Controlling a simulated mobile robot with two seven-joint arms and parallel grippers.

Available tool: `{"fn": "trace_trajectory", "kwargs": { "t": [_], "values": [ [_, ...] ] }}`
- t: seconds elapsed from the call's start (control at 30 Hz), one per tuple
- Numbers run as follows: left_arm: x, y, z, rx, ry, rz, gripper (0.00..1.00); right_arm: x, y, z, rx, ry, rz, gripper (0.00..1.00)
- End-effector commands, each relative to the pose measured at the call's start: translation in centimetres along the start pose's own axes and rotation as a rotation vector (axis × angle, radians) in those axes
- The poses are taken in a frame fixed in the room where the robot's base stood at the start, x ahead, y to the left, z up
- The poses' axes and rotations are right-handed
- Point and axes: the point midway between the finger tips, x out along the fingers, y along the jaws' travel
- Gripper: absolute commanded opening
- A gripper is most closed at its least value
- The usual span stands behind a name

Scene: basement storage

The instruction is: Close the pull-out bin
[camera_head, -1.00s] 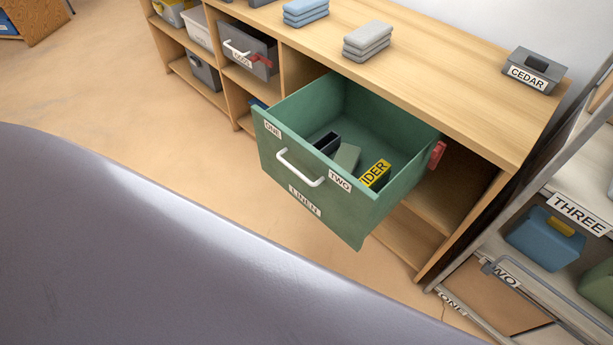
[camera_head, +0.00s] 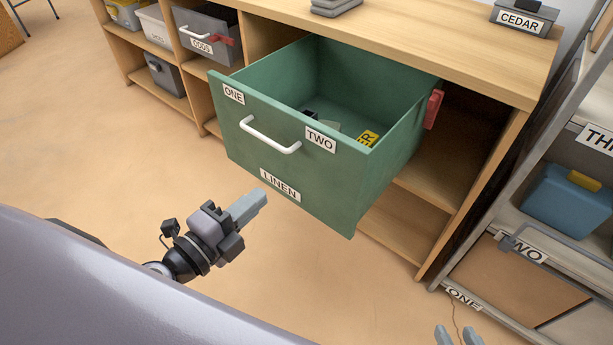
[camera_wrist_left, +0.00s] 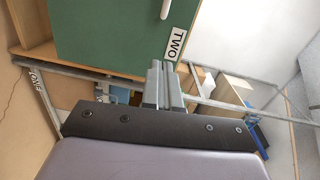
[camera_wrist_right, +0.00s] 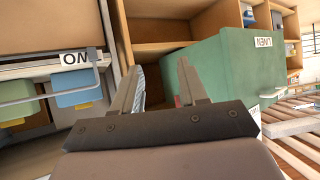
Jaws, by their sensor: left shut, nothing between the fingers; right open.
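The green pull-out bin (camera_head: 225,150) hangs open out of the wooden shelf unit, with labels ONE, TWO and LINEN on its front and a white handle (camera_head: 268,136). Several small items, one yellow, lie inside it. My left gripper (camera_head: 258,200) is shut and empty, in front of and below the bin's front panel, apart from it in the head view. The bin front also shows in the left wrist view (camera_wrist_left: 105,35). My right gripper (camera_head: 458,338) shows only its fingertips at the bottom edge; in the right wrist view it is open (camera_wrist_right: 160,80), with the green bin (camera_wrist_right: 205,70) beyond it.
A red clip (camera_head: 433,109) sits at the bin's right side by the shelf opening. A metal rack (camera_head: 480,235) with a blue box (camera_head: 565,195) stands at the right. A grey GODS bin (camera_head: 208,38) is in the shelf at left. The floor before the shelf is clear.

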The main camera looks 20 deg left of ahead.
Motion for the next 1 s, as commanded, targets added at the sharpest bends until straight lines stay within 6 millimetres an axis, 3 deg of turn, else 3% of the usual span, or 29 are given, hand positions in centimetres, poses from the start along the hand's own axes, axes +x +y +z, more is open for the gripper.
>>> {"fn": "trace_trajectory", "kwargs": {
  "t": [0.1, 0.37, 1.0],
  "values": [
    [0.1, 0.1, -0.3, 0.055, 0.026, -0.026, 0.0, 0.4, -0.2, 0.6, -0.001, -0.001, -0.006, 0.43],
    [1.5, -0.4, -0.4, 0.065, 0.029, -0.033, 0.0, -0.1, -0.3, -0.2, 0.005, 0.005, -0.008, 0.43],
    [9.8, -0.6, -0.7, 0.063, 0.029, -0.032, 0.0, -0.8, 1.5, 1.4, 0.039, -0.052, 0.036, 0.43]
  ]
}}
